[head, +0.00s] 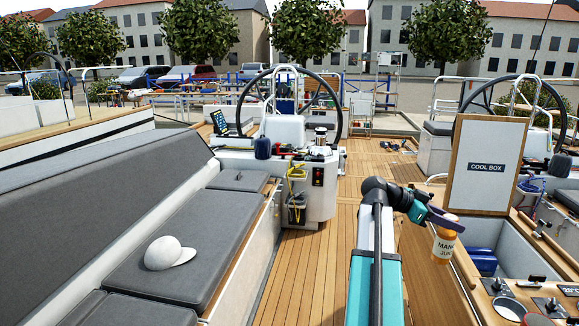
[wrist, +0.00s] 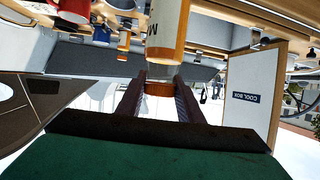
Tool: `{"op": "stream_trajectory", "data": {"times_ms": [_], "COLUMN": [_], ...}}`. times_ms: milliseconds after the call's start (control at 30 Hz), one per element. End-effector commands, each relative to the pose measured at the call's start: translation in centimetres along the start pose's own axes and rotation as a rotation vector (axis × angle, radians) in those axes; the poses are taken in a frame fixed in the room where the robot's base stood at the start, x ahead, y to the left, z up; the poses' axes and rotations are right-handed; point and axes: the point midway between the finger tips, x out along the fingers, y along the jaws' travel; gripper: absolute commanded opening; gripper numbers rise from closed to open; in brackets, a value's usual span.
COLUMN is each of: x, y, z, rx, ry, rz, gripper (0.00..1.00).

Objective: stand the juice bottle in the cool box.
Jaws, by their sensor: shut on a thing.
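The juice bottle (head: 445,244) is orange with a white label and hangs about upright from my gripper (head: 440,219). In the wrist view my gripper (wrist: 160,88) is shut on the bottle's neck, and the bottle's body (wrist: 168,32) runs out of the top of the picture. The cool box (head: 519,262) is a white-walled well at the lower right of the head view. Its wood-edged lid (head: 485,172), marked COOL BOX, stands open behind it. The bottle appears near the well's left side; its height above the rim is hard to tell.
Blue packs (head: 482,262) lie in the far left part of the cool box. A counter with round dark fittings (head: 508,308) borders it in front. A red mug (wrist: 72,8) shows in the wrist view. A white cap (head: 169,253) lies on the grey bench cushion at left.

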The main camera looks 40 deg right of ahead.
Motion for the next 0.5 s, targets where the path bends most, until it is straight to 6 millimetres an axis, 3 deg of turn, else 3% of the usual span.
{"op": "stream_trajectory", "data": {"times_ms": [500], "x": [-12.0], "y": [-5.6], "z": [7.4], "rx": [-0.097], "ry": [0.002], "rz": [-0.234], "gripper": [0.00]}}
